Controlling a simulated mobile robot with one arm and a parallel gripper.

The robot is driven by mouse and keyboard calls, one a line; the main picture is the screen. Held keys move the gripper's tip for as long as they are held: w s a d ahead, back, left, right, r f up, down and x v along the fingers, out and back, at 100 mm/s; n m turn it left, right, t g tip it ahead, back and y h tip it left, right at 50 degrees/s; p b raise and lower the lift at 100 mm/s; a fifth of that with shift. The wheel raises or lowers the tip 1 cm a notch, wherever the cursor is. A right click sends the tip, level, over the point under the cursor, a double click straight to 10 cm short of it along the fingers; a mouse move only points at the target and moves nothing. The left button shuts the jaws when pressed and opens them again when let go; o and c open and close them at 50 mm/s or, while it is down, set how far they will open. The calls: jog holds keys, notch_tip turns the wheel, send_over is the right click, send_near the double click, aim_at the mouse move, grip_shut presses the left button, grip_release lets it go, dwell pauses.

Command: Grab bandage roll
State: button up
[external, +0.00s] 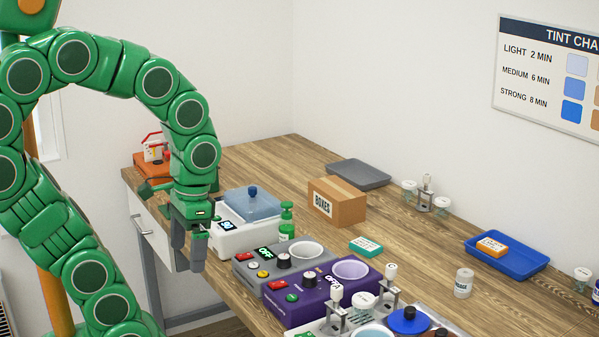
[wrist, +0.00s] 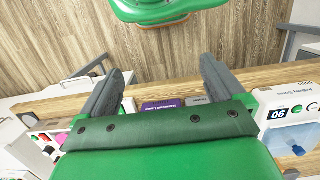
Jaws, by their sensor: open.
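A small white roll with a printed label (external: 464,283), which looks like the bandage roll, stands upright on the wooden table (external: 415,235) at the right in the external view. Its label is too small to read surely. I do not see it in the wrist view. My gripper (external: 188,243) hangs pointing down at the table's left front edge, far to the left of the roll. Its two grey fingers are apart in the wrist view (wrist: 161,70), with nothing between them.
A grey device (external: 243,272) and a purple device (external: 300,310) with cups stand between my gripper and the roll. A water bath (external: 240,237) is beside my gripper. A cardboard box (external: 348,208), blue tray (external: 540,266) and grey tray (external: 358,173) lie farther back.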

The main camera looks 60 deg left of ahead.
jog(key=c, duration=0.3)
